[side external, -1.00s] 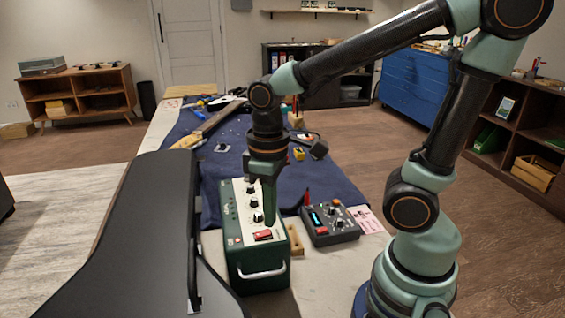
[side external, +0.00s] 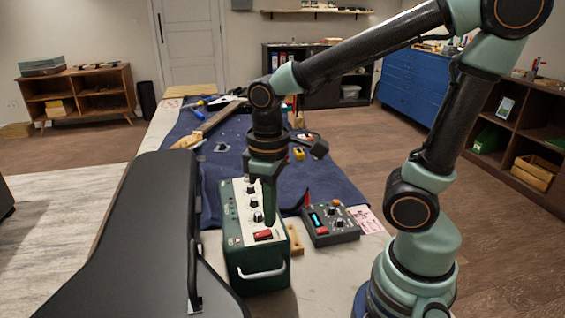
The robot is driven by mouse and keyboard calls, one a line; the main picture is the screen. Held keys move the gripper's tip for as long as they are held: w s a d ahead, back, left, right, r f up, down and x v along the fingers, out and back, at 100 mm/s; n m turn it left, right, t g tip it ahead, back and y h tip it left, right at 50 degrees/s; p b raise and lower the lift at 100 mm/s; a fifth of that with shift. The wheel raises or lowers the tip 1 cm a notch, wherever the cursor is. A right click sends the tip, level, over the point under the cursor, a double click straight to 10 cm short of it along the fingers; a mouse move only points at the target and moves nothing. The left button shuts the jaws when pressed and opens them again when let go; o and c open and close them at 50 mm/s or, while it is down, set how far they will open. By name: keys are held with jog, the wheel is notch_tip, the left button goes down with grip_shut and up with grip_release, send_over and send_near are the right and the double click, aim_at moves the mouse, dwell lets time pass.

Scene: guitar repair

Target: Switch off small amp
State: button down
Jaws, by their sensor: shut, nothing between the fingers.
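The small amp (side external: 256,262) is a dark green box with a pale top panel, standing on the near end of the bench. Its top carries several black knobs, a red rocker switch (side external: 263,235) near the front edge and a white handle on the front face. My gripper (side external: 269,222) points straight down over the amp's panel, its fingers shut and empty. The fingertips are just behind the red switch, at or very near it. I cannot tell whether they touch it, or which way the rocker is tipped.
A black guitar case (side external: 120,245) stands close on the amp's left. A grey pedal unit (side external: 330,225) with a lit display and red switch sits to the right. A small wooden block (side external: 296,242) is between them. Tools and a guitar neck (side external: 220,117) lie farther back on the blue mat (side external: 325,185).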

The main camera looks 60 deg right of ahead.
jog(key=shift+f, duration=0.95)
dwell(0.6)
notch_tip(320, 180, up, 7)
dwell(1.0)
jog(key=w+d+m+t, duration=0.1)
jog(key=t, duration=0.1)
jog(key=d+r+m+t, duration=0.1)
jog(key=w+d+r+m+t, duration=0.1)
jog(key=d+t, duration=0.1)
jog(key=shift+w+r+t, duration=0.1)
jog(key=shift+w+t, duration=0.2)
jog(key=shift+w, duration=0.05)
